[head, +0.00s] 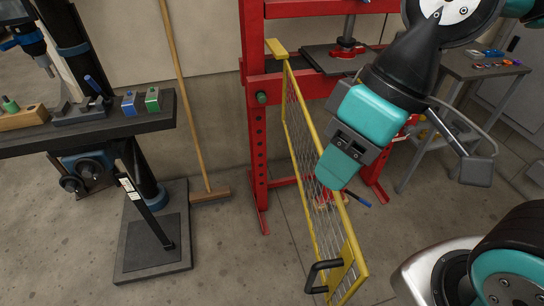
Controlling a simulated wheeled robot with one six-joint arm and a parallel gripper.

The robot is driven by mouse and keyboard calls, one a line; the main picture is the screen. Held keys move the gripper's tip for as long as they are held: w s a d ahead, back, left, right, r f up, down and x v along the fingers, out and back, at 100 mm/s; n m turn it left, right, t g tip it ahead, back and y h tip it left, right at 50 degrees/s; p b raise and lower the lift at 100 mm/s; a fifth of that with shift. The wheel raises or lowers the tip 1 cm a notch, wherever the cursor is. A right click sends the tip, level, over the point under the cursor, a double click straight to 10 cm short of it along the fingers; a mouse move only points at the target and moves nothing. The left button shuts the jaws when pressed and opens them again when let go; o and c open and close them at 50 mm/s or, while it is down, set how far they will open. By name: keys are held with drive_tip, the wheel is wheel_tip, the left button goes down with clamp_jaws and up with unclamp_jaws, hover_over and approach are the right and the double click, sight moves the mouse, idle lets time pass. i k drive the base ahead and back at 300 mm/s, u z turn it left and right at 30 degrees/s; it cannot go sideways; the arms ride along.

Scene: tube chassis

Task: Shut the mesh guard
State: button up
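The mesh guard (314,160) is a yellow-framed wire panel. It stands swung out from the left post of the red press (258,140) and reaches toward me, so it is open. A black handle (322,275) sits on its near end, low in the picture. My gripper (337,172), teal and dark grey, is in front of the guard's middle and hides part of the mesh and top rail. It is well above the handle in the picture. I cannot tell whether its fingers are apart, or whether it touches the guard.
A dark bench (90,125) with small blocks stands at the left on a base plate (150,240). A broom (185,90) leans on the wall. A small table (480,65) with small items is at the back right. The floor left of the guard is clear.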

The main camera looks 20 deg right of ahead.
sight(341, 266)
drive_tip(key=z, duration=2.4)
drive_tip(key=k, duration=1.55)
drive_tip(key=u, duration=2.25)
